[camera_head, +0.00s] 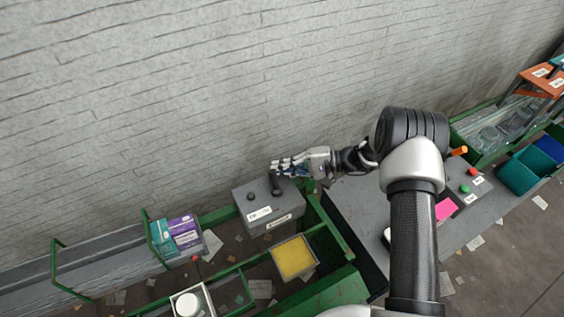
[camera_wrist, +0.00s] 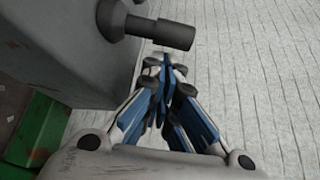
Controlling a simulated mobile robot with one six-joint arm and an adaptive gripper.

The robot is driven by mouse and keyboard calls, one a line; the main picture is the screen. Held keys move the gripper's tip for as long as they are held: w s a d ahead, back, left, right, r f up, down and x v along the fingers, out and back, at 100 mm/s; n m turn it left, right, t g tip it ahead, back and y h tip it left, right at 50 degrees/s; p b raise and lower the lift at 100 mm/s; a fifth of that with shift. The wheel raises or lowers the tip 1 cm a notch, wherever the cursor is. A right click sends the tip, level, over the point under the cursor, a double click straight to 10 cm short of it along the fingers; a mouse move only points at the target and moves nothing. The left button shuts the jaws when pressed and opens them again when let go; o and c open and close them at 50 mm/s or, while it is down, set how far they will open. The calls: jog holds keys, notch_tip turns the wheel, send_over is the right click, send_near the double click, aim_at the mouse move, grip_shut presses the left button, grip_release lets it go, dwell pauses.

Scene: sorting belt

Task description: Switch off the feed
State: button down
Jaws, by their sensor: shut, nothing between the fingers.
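A grey control box (camera_head: 262,220) with white labels stands at the back, near the wall. On its top are a dark knob (camera_head: 251,197) and a dark lever (camera_head: 275,184). My gripper (camera_head: 274,168) is shut and empty, just behind the lever in the head view. In the wrist view my closed fingertips (camera_wrist: 164,64) are close below the end of the dark lever (camera_wrist: 165,33), which sticks out from the side of the grey box (camera_wrist: 75,45). I cannot tell whether the fingers touch the lever.
A grey wall (camera_head: 150,90) runs close behind my gripper. Green rails, a yellow tray (camera_head: 294,257) and teal and purple boxes (camera_head: 176,236) lie in front and left. A grey table with red and green buttons (camera_head: 468,180) is at the right.

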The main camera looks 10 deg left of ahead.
jog(key=shift+s, duration=0.25)
